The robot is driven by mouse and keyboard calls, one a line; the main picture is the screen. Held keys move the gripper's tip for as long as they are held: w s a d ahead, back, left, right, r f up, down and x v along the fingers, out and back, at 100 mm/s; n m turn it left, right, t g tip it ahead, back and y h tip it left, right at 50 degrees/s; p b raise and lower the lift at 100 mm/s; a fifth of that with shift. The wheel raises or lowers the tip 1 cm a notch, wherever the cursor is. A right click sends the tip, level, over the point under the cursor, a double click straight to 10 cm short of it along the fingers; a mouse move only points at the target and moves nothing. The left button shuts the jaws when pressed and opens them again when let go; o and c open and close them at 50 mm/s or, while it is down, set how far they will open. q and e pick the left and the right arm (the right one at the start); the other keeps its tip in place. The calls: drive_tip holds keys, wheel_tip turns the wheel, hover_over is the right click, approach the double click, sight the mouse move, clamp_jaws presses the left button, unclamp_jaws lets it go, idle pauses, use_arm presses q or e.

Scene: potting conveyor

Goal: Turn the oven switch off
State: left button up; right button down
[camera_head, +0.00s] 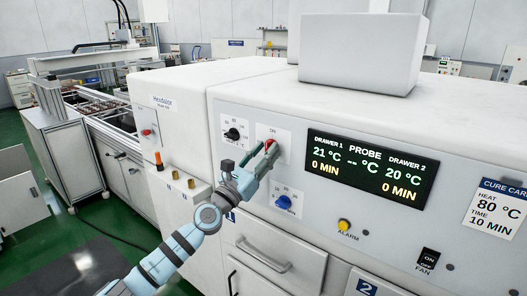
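The red switch (268,144) sits on a white plate (279,131) marked ON, on the oven's front panel (310,215) left of the display. The switch is partly hidden by my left gripper (268,149). Its fingertips are at the switch, one on each side, with a bit of red showing between them. I cannot tell whether they grip it or only stand around it. The lower part of the plate and the switch's exact position are hidden. My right gripper is not in view.
A black knob (232,134) is up and left of the gripper, and a blue knob (284,202) is below. The display (369,169) reads 21 °C and 20 °C, both 0 MIN. A yellow alarm button (344,225) and black fan switch (428,258) are lower right. Drawer handles protrude below.

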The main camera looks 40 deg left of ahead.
use_arm(q)
drive_tip(key=shift+c, duration=0.2)
clamp_jaws()
